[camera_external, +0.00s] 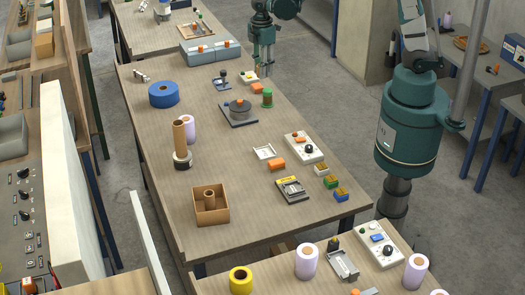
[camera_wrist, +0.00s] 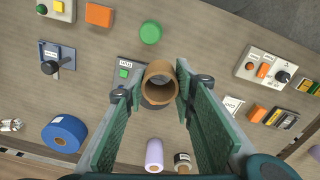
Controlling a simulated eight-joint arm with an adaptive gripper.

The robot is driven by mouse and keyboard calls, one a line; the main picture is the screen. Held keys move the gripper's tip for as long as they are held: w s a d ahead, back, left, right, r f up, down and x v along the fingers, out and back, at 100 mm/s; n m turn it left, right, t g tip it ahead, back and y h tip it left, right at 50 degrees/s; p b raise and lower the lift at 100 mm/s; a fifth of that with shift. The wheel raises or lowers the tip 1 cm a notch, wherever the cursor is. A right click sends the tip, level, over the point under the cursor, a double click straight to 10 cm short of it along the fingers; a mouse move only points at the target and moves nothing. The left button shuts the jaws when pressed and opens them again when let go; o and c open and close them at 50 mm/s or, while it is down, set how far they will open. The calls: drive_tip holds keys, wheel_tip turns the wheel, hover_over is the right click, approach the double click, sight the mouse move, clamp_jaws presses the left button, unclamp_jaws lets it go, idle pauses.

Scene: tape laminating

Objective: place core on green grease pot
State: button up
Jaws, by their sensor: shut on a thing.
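My gripper (camera_wrist: 160,88) is shut on a brown cardboard core (camera_wrist: 158,72), seen nearly end-on between the fingertips in the wrist view. In the external view my gripper (camera_external: 263,62) hangs over the far part of the bench; I cannot make out the held core there. The green grease pot (camera_wrist: 150,32) shows its round green top beyond the core, apart from it. In the external view the pot (camera_external: 267,98) stands upright near the bench's right edge, right of a dark round stand (camera_external: 238,107). The core partly hides this stand in the wrist view.
A blue tape roll (camera_external: 164,95) lies at the left. A brown tube (camera_external: 180,136) stands beside a lilac roll (camera_external: 188,127). An orange block (camera_external: 257,88) lies close behind the pot. An open cardboard box (camera_external: 211,205) and a control box (camera_external: 305,147) stand nearer the front.

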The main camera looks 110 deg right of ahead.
drive_tip(key=shift+m, duration=0.6)
drive_tip(key=shift+s+d+r, duration=0.15)
drive_tip(key=shift+s+d, duration=0.75)
drive_tip(key=shift+s, duration=0.15)
drive_tip(key=shift+s+d+r, duration=0.15)
drive_tip(key=shift+s+d, duration=0.7)
drive_tip(key=shift+s, duration=0.2)
drive_tip(key=shift+f, duration=0.15)
hover_over(267, 90)
drive_tip(key=shift+f, duration=2.8)
drive_tip(key=shift+f, duration=2.05)
drive_tip(key=shift+f, duration=0.25)
drive_tip(key=o, duration=0.7)
drive_tip(key=shift+r, duration=0.1)
drive_tip(key=shift+r+p, duration=0.2)
drive_tip(key=shift+p, duration=0.15)
